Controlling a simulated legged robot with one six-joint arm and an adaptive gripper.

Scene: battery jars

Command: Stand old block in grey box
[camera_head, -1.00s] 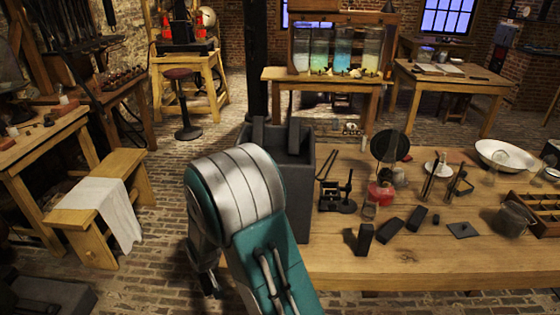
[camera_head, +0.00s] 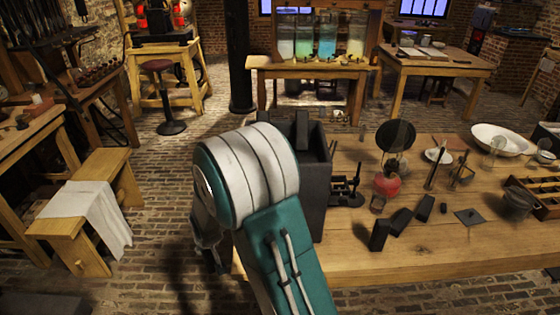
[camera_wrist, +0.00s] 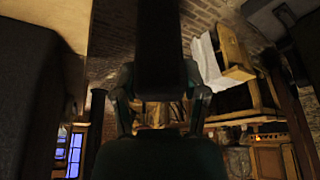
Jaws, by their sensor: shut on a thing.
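The grey box (camera_head: 317,195) stands at the near left end of the wooden table, partly behind my arm. A dark upright slab (camera_head: 302,130) shows above its rim. My gripper (camera_wrist: 160,98) shows in the wrist view, its two fingers shut on a dark block (camera_wrist: 160,45) that runs up out of the picture. In the head view my arm hides the fingertips and the held block. A dark wall (camera_wrist: 28,95), apparently the box, fills the left of the wrist view, apart from the held block. Dark blocks (camera_head: 380,235) (camera_head: 401,221) (camera_head: 424,208) rest on the table.
A black metal stand (camera_head: 345,190) is close right of the box. A bench with a white cloth (camera_head: 88,215) stands left, with open brick floor between.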

